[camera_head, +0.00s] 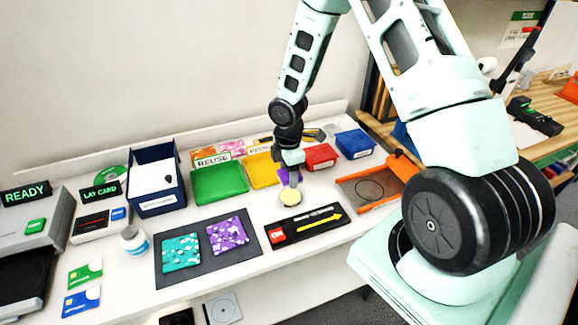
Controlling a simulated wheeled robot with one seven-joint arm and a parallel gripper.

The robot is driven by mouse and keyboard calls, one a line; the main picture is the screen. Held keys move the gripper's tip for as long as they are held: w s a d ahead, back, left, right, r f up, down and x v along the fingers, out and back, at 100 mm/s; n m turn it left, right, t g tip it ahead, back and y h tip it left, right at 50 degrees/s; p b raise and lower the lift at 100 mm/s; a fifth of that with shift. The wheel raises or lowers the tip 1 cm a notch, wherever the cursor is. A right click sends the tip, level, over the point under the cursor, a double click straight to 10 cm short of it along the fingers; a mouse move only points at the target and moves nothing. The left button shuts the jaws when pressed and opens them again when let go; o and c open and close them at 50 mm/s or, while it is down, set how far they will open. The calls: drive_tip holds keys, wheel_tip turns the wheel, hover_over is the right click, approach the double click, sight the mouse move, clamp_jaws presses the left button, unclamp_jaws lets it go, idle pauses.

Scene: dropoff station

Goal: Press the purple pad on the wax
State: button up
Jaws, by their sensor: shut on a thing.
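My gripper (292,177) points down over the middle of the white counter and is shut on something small. A pale yellow round disc (290,198) shows right at its lower end; it may be the wax, and I cannot tell whether it is held or lies on the counter. A plain purple patch (282,175) shows beside and partly behind the fingers; I cannot tell if it is a pad or a bin. A white-speckled purple square (228,235) lies flat on a dark mat (205,268), beside a speckled teal square (181,253).
Green (219,183), yellow (262,170), red (320,156) and blue (354,143) bins stand along the back. A black strip with a yellow arrow (304,226) lies in front of the gripper. An orange-edged frame (372,190) is at right; a white jar (133,240) is at left.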

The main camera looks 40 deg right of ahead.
sight(289, 196)
drive_tip(key=shift+d+f+n, duration=0.1)
drive_tip(key=shift+n, duration=0.2)
wheel_tip(289, 196, down, 6)
drive_tip(key=b, duration=0.5)
drive_tip(key=shift+b, duration=0.4)
drive_tip(key=shift+f, duration=0.5)
idle(1.6)
wheel_tip(289, 196, up, 7)
drive_tip(key=p, duration=0.6)
drive_tip(key=shift+r, duration=0.1)
idle(1.0)
